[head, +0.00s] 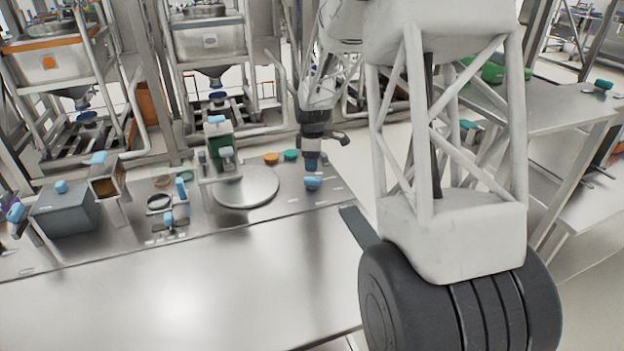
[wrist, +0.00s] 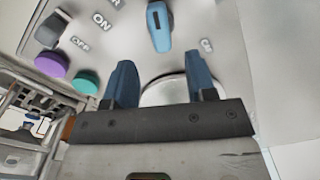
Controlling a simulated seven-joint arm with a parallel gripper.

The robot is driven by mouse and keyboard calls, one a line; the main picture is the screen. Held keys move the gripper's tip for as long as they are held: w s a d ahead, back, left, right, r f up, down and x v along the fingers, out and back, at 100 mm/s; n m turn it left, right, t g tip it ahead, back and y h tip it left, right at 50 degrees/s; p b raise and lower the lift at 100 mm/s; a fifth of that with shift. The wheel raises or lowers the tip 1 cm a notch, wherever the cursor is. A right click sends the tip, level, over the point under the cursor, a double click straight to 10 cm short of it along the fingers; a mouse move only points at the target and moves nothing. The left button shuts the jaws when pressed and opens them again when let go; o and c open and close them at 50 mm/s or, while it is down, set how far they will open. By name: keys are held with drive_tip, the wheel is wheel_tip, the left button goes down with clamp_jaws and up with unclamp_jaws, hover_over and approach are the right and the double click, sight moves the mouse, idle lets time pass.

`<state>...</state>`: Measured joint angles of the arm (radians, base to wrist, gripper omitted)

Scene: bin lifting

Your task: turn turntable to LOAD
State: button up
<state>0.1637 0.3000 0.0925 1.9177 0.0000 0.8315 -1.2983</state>
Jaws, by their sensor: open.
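The turntable (head: 246,187) is a flat round metal disc on the steel bench in the head view. A blue knob (head: 313,183) sits on the bench to its right. My gripper (head: 312,163) points down just above this knob; the head view shows no clear gap between them. In the wrist view my gripper (wrist: 162,80) has its two blue fingers spread apart with nothing held between them.
A grey box (head: 65,212) is at the left. The bench's front is bare. ON and OFF labels show in the wrist view.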

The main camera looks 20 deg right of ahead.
sight(312, 178)
drive_tip(key=shift+f, duration=3.6)
drive_tip(key=c, duration=0.9)
drive_tip(key=shift+m, duration=0.4)
drive_tip(key=m, duration=1.2)
